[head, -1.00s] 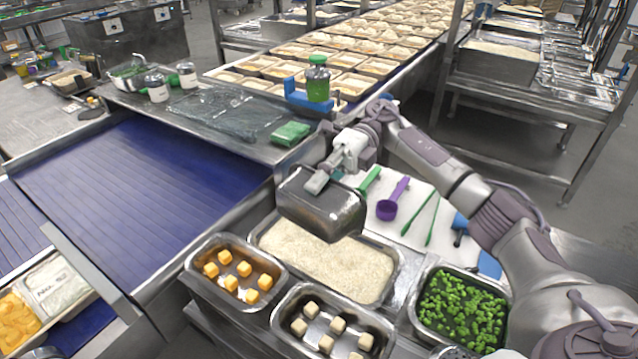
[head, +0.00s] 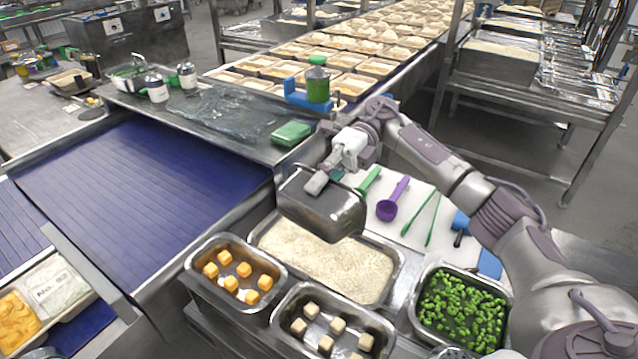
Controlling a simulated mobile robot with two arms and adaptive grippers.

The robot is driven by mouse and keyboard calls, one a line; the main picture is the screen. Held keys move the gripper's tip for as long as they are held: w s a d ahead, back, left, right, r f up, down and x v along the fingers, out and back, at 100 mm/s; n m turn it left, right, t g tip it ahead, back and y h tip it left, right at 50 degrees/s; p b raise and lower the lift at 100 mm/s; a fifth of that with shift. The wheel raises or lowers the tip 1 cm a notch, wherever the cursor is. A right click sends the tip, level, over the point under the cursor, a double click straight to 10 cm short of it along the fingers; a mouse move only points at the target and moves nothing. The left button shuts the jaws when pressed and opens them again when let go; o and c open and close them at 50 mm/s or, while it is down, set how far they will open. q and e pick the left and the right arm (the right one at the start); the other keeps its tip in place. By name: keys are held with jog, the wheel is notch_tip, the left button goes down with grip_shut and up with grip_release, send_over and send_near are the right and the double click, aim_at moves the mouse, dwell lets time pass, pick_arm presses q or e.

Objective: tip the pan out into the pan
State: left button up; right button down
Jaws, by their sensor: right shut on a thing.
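My right gripper (head: 324,180) is shut on the rim of a small steel pan (head: 322,212). It holds this pan above the far part of a larger steel pan (head: 394,282) of white rice (head: 325,262). The held pan looks roughly level or slightly tilted, with its outer side facing me. Its inside is mostly hidden, so I cannot tell what it contains. No stream of food shows beneath it. My left gripper is not in view.
A pan of orange cubes (head: 194,282), a pan of pale cubes (head: 285,335) and a pan of green pieces (head: 413,318) surround the rice. A purple scoop (head: 388,208) and green tongs (head: 432,222) lie on a white board (head: 408,232).

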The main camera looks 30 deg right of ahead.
notch_tip(320, 180, up, 4)
jog(key=t+h+p, duration=0.1)
jog(key=h+p, duration=0.1)
jog(key=h, duration=0.1)
jog(key=t+h+p, duration=0.2)
jog(key=h, duration=0.2)
jog(key=shift+t, duration=0.3)
jog(key=h+p, duration=0.1)
jog(key=h, duration=0.1)
jog(key=r+t+h, duration=0.1)
jog(key=h, duration=0.1)
jog(key=shift+s+a+t+p, duration=0.1)
jog(key=shift+t+p, duration=0.2)
jog(key=shift+p, duration=0.05)
jog(key=shift+r+t+h, duration=0.1)
jog(key=shift+t+h, duration=0.3)
jog(key=shift+h, duration=0.6)
jog(key=shift+r+t+h, duration=0.2)
jog(key=shift+t+h, duration=0.3)
jog(key=shift+h, duration=0.3)
jog(key=shift+r+t+h+p, duration=0.3)
jog(key=shift+r+h+p, duration=0.2)
jog(key=shift+h, duration=0.3)
jog(key=shift+f+h, duration=0.1)
jog(key=shift+h, duration=0.3)
jog(key=shift+f, duration=0.15)
